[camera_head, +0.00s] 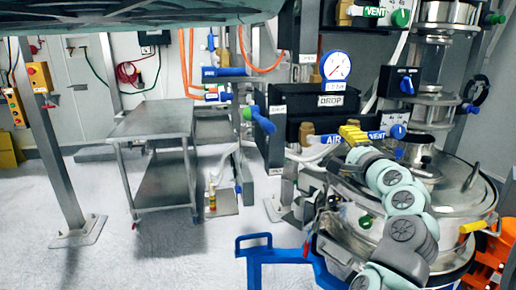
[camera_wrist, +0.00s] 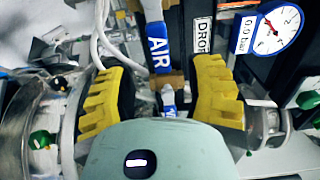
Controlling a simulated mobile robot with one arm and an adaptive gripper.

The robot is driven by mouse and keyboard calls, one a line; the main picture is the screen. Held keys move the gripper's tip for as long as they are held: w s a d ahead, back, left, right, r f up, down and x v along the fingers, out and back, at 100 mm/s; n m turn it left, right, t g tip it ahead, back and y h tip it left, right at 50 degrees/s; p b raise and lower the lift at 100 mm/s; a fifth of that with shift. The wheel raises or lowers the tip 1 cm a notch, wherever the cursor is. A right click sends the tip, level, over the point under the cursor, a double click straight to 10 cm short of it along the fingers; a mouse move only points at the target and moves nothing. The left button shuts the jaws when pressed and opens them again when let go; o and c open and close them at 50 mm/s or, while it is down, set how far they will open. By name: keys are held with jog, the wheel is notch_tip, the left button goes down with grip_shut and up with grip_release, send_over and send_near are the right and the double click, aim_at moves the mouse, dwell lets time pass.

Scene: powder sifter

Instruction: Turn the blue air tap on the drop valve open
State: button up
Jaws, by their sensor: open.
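The blue air tap handle, marked AIR (camera_head: 333,139), sits under the black DROP valve box (camera_head: 330,101) in the head view. In the wrist view the AIR handle (camera_wrist: 157,48) hangs at upper centre, with a brass fitting below it. My gripper (camera_head: 353,134) is beside the AIR and VENT handles. In the wrist view my gripper (camera_wrist: 160,92) is open, its yellow-padded fingers to either side of the handle's line, with gaps on both sides. The handle looks beyond the fingertips; I see no contact. The inner end of the tap is partly hidden.
A blue VENT handle (camera_head: 377,135) is close right of my gripper. A pressure gauge (camera_head: 336,66) stands above the DROP box and reads 0.0 bar in the wrist view. Pale hoses (camera_wrist: 103,35) run near the left finger. A steel vessel (camera_head: 465,215) is below.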

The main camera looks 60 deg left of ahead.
aim_at(336, 139)
jog(key=shift+p+x, duration=0.8)
jog(key=shift+x, duration=2.75)
jog(key=shift+a, duration=0.15)
jog(key=shift+o, duration=0.4)
grip_shut()
jog(key=shift+w, duration=0.1)
jog(key=shift+r, duration=0.15)
